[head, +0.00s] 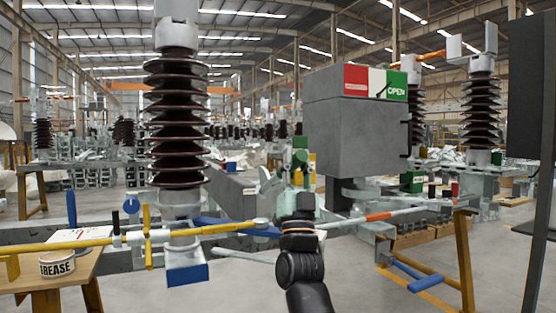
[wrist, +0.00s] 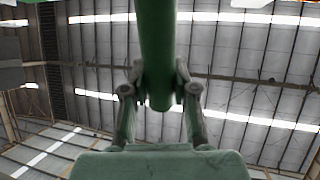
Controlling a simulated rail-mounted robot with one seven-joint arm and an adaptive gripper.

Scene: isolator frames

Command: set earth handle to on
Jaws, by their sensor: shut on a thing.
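The earth handle is a green bar (wrist: 157,45) that runs down from the top of the wrist view and ends between my fingers. My gripper (wrist: 158,90) has one finger on each side of it and is shut on it. In the head view my gripper (head: 301,198) is at the centre, in front of and left of the grey cabinet, with a green part (head: 300,142) showing above it. My fingers and the handle's grip are too small to make out there. The grey cabinet (head: 350,135) carries a red, white and green label (head: 396,87) that reads OPEN.
A dark ribbed insulator (head: 176,120) stands left of my arm. A grease tub (head: 57,264) sits on a wooden table at the lower left.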

